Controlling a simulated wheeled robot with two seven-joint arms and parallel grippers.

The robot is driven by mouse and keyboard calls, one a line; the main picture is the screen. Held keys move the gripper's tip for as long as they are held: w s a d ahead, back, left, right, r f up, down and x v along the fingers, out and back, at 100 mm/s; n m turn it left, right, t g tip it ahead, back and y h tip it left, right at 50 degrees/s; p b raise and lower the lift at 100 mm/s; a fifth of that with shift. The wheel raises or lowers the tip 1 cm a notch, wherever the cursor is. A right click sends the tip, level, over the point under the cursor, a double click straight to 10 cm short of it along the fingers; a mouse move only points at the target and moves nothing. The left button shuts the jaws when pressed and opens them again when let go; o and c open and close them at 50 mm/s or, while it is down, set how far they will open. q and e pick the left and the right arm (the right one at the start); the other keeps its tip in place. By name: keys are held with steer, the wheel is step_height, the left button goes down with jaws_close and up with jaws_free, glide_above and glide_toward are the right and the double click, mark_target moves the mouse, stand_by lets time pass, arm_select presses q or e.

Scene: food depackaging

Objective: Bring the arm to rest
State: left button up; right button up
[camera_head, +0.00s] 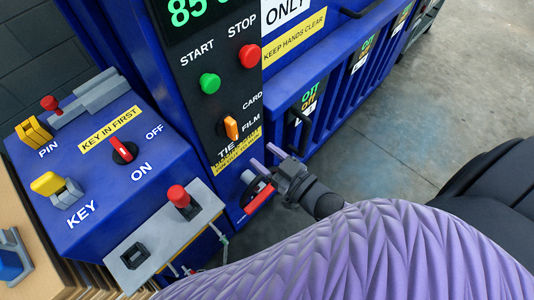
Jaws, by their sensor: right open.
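My right gripper (262,157) is near the middle of the view, with its two light purple fingertips apart and nothing seen between them. It is in front of the lower edge of the blue machine's control panel (215,110), just above a red-handled lever (259,200). Whether the fingers touch the panel or lever cannot be told. My right arm, in a purple quilted cover, fills the bottom right. My left gripper is not in view.
A blue box (95,205) at left carries a red rotary switch (124,152), a yellow key (48,184) and a yellow pin (33,131). Below it, a grey plate holds a red button (178,196). Green start (210,83) and red stop (249,56) buttons sit above. Concrete floor (400,130) is clear at right.

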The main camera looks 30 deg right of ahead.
steer(key=s+d+f+g+h+b, duration=0.1)
steer(key=s+f+g+h+b, duration=0.15)
steer(key=f, duration=0.65)
steer(key=s+d+f+m+g+h+b, duration=0.1)
steer(key=s+f+g+b, duration=0.25)
steer(key=f, duration=0.55)
steer(key=s+d+f+g+h+b, duration=0.1)
steer(key=s+f+g+b, duration=0.2)
steer(key=f, duration=0.6)
steer(key=s+f+g+h+b, duration=0.1)
steer(key=s+f+g+b, duration=0.1)
steer(key=s+f, duration=0.4)
steer(key=s+f+g+h+b, duration=0.1)
steer(key=s+f+g, duration=0.4)
steer(key=s, duration=0.9)
step_height(320, 180, down, 2)
steer(key=shift+f+b, duration=0.1)
steer(key=shift+b, duration=0.75)
steer(key=shift+w+d, duration=0.1)
